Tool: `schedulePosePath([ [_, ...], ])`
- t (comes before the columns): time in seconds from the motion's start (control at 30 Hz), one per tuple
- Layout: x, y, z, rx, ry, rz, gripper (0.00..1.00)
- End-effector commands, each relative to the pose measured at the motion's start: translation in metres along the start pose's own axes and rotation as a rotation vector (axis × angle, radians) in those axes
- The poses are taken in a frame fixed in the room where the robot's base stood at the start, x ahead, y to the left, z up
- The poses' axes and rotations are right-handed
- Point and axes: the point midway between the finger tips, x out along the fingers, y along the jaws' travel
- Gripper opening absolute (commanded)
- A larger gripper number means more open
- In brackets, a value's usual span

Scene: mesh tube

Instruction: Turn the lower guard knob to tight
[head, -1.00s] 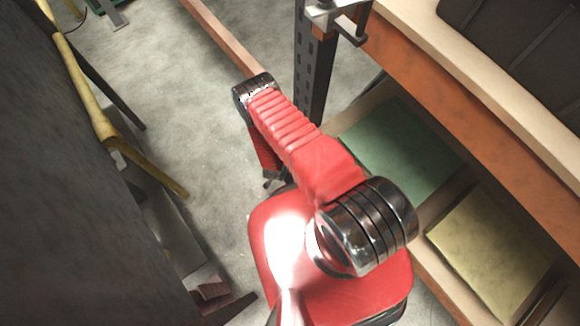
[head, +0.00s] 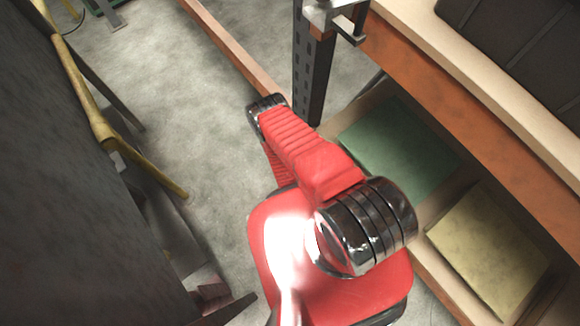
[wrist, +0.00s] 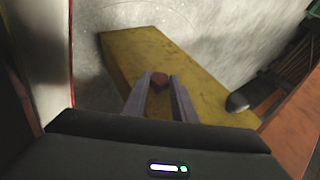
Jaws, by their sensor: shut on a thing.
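In the wrist view a small dull red knob (wrist: 159,81) sits between the tips of my gripper (wrist: 160,86). My gripper is shut on it. A worn yellow panel (wrist: 205,86) lies behind the knob and the fingers; it looks like the guard. I see no marking for tight or loose, so I cannot tell how far the knob is turned. My gripper and the knob do not show in the head view, where my red arm fills the middle.
In the head view a wooden shelf on the right holds a green flat thing (head: 400,150) and a yellowish one (head: 488,245). A dark upright post (head: 310,70) stands near my arm. A dark grey machine side (head: 90,200) with a yellow bar (head: 90,105) is at left. Concrete floor lies between.

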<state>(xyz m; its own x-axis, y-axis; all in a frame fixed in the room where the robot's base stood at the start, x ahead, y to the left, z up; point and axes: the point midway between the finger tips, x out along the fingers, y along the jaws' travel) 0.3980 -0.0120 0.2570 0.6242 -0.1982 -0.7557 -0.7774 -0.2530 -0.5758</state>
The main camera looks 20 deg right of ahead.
Motion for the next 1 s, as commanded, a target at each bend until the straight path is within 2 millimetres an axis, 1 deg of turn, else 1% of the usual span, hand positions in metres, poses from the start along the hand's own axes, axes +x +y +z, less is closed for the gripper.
schedulePosePath([
  [0.03,-0.0003,0.0039,-0.0007,0.011,0.002,-0.020,0.02],
  [0.3,0.0001,0.0051,-0.0013,0.049,0.004,-0.112,0.02],
  [0.83,0.0002,0.0061,-0.0018,0.059,0.005,-0.131,0.02],
  [0.87,0.0001,0.0061,-0.0018,0.059,0.006,-0.131,0.26],
  [1.0,0.0002,0.0055,-0.0014,0.058,0.004,-0.132,0.36],
])
